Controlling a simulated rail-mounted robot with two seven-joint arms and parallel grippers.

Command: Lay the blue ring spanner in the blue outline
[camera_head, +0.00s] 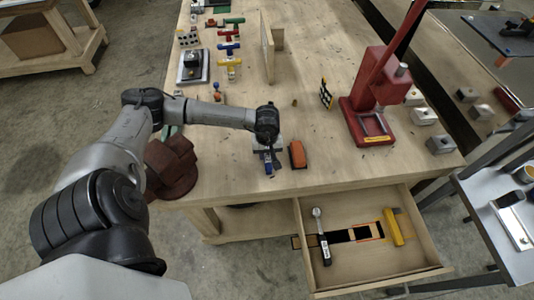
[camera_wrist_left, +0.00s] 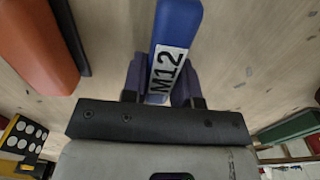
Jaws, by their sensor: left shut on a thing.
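My left gripper (camera_head: 267,158) is low over the front part of the wooden bench, shut on the blue ring spanner. Only a small blue part of the spanner (camera_head: 269,170) shows below the fingers in the head view. In the left wrist view the spanner (camera_wrist_left: 178,25) is a blue bar with a white M12 label, held between the two dark fingers (camera_wrist_left: 163,80). Its far end runs out of the picture. I cannot tell whether it touches the bench top. I cannot make out a blue outline in either view. My right gripper is not in view.
An orange block (camera_head: 297,154) lies just right of the gripper. A dark red vise (camera_head: 171,166) is left, a red press (camera_head: 376,98) right. Below, an open drawer (camera_head: 350,275) holds a ratchet (camera_head: 321,236), a black strip and a yellow-handled tool (camera_head: 394,227). Mid-bench is mostly clear.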

